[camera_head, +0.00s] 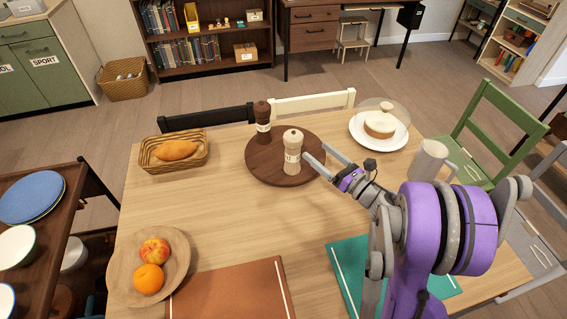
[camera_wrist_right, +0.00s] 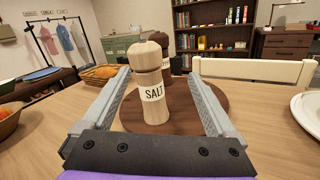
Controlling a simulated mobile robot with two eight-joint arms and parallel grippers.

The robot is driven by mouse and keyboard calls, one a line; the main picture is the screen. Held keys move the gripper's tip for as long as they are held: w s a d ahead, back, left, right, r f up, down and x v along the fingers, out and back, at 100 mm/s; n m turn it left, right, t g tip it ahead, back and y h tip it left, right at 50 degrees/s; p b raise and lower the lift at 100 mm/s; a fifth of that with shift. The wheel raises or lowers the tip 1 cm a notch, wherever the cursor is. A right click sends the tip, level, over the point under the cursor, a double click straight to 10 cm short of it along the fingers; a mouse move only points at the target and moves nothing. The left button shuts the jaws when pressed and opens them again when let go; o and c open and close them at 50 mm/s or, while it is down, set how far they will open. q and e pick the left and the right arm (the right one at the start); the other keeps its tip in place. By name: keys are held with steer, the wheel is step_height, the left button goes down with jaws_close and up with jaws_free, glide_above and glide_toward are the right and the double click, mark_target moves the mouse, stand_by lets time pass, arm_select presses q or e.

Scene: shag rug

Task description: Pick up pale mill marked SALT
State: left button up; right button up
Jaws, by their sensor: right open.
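The pale mill (camera_head: 292,152) stands upright on the round dark wooden board (camera_head: 260,172) in the middle of the table. In the right wrist view the pale mill (camera_wrist_right: 151,84) shows its white SALT label facing me. My right gripper (camera_head: 318,160) is open, its fingers just right of the mill in the head view. In the right wrist view the mill stands between the two fingers (camera_wrist_right: 160,95), apart from both. A dark brown mill (camera_head: 262,122) stands behind it on the same board, partly hidden in the wrist view. My left gripper is not in view.
A bread basket (camera_head: 204,160) sits left of the board. A plate with a domed cake (camera_head: 363,137) is at the back right. A fruit bowl (camera_head: 180,258) and placemats (camera_head: 235,293) lie nearer. Bare table surrounds the board.

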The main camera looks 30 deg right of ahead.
mark_target(299, 158)
steer(key=f+n, duration=0.1)
steer(key=s+f+n+g+y, duration=0.1)
steer(key=f, duration=0.1)
steer(key=f+n, duration=0.1)
steer(key=shift+s+a+f+n+y+b, duration=0.15)
steer(key=shift+a+f+n+y+b, duration=0.15)
steer(key=shift+a+f, duration=0.1)
steer(key=shift+w+a+f+n+g+y, duration=0.2)
steer(key=shift+f+n+g+y, duration=0.05)
steer(key=shift+n+g+y, duration=0.05)
steer(key=x, duration=1)
steer(key=shift+w+d+r+p, duration=0.1)
steer(key=shift+r+p, duration=0.1)
steer(key=shift+p, duration=0.1)
jaws_close()
